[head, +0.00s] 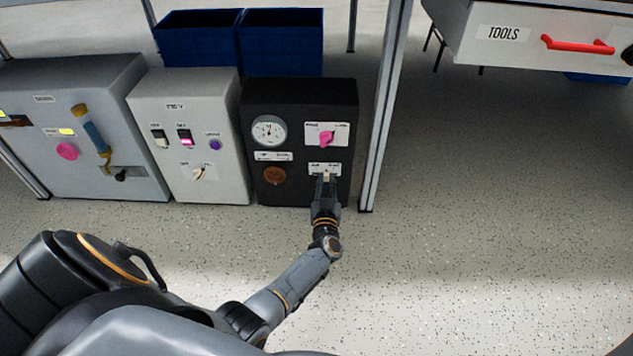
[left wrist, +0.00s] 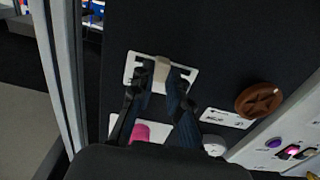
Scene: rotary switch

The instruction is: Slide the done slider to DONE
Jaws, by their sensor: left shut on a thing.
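The done slider is a small pale knob (left wrist: 162,62) on a white label plate (head: 318,167) low on the right of the black panel box (head: 299,95). The plate also shows in the left wrist view (left wrist: 186,74). My left gripper (head: 326,178) reaches the plate from below in the head view. In the left wrist view its fingers (left wrist: 161,80) are closed around the knob. The fingers cover part of the plate, and I cannot read its lettering or tell exactly where the knob sits along its track. My right gripper is not in view.
The black box also has a gauge (head: 269,130), a pink knob (head: 326,139) and a brown round knob (head: 273,176). A white switch box (head: 226,110) stands to its left. A metal post (head: 380,120) rises close on the right. Open floor (head: 480,200) lies beyond the post.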

